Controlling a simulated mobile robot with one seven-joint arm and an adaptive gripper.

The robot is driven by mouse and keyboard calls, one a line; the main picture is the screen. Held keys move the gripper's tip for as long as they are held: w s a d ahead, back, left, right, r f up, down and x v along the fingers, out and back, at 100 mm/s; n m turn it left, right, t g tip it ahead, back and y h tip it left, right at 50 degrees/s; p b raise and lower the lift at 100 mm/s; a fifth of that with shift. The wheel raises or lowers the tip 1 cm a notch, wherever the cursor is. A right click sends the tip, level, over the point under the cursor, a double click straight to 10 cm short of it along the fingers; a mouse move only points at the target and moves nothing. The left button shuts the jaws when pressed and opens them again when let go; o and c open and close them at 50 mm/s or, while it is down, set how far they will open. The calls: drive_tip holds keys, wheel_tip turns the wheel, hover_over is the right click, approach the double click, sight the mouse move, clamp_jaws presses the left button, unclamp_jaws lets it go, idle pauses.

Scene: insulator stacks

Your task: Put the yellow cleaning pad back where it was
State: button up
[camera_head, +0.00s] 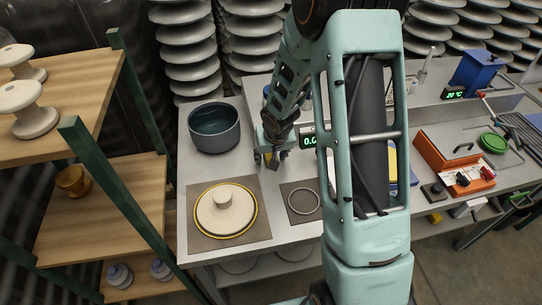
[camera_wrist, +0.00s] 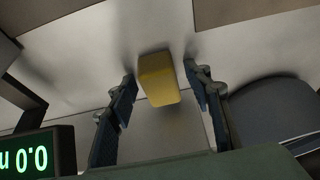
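The yellow cleaning pad (camera_wrist: 159,80) is a small yellow block on the grey tabletop (camera_wrist: 75,50) in the wrist view. My gripper (camera_wrist: 161,77) is open, with one dark finger on each side of the pad and a visible gap to each. In the head view my gripper (camera_head: 271,163) points down at the table between the dark bowl and the green digital display. I cannot make out the pad there; my gripper and arm cover that area.
A dark bowl (camera_head: 214,128) stands left of my gripper and also shows in the wrist view (camera_wrist: 272,108). The digital display (camera_head: 308,141) is close on the right. In front lie a mat with a cream lidded disc (camera_head: 226,212) and a mat with a ring (camera_head: 304,201). Wooden shelves (camera_head: 105,210) stand left.

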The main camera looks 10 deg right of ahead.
drive_tip(key=shift+r+p, duration=0.25)
drive_tip(key=shift+p, duration=0.05)
drive_tip(key=p+v, duration=0.2)
drive_tip(key=v, duration=0.9)
drive_tip(key=shift+s+r, duration=0.2)
drive_tip(key=shift+r, duration=0.15)
